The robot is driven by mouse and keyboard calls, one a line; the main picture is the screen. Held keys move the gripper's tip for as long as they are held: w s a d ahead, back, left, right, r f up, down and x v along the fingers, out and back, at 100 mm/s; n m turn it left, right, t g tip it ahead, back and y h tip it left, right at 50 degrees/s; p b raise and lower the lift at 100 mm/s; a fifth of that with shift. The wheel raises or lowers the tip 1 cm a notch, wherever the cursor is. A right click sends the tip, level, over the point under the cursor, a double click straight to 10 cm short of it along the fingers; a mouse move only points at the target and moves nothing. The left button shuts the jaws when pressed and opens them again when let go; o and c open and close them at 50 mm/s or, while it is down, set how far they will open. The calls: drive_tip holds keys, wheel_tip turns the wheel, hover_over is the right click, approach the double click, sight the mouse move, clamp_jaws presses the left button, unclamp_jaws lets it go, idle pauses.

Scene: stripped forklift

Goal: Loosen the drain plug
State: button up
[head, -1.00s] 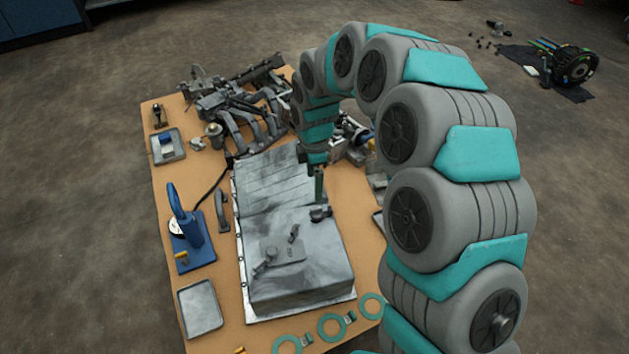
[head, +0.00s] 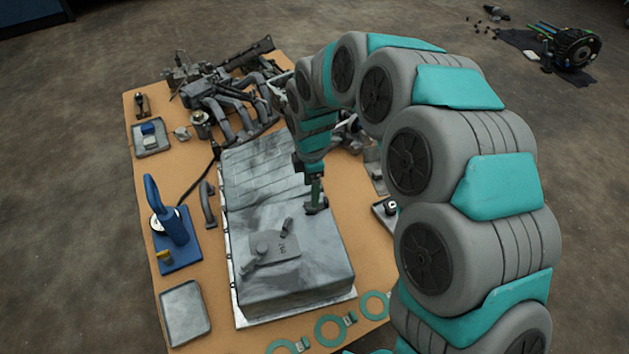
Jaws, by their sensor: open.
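A grey metal oil pan (head: 310,270) lies upside down on the wooden workbench, with a raised plate (head: 270,250) on its top. A small dark fitting (head: 321,209), which may be the drain plug, sits at the step near the pan's right edge. My gripper (head: 316,206) points down right over this fitting and covers most of it. The gripper is open. I cannot tell whether its fingers touch the fitting or stand around it.
A blue stand (head: 172,225), a curved handle-like part (head: 208,204) and an empty tray (head: 185,311) lie left of the pan. Grey manifold parts (head: 235,98) crowd the far end. Green rings (head: 330,330) lie at the near edge. My arm fills the right side.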

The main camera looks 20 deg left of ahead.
wheel_tip(320, 180, down, 5)
drive_tip(key=shift+r, duration=0.1)
clamp_jaws()
idle(0.7)
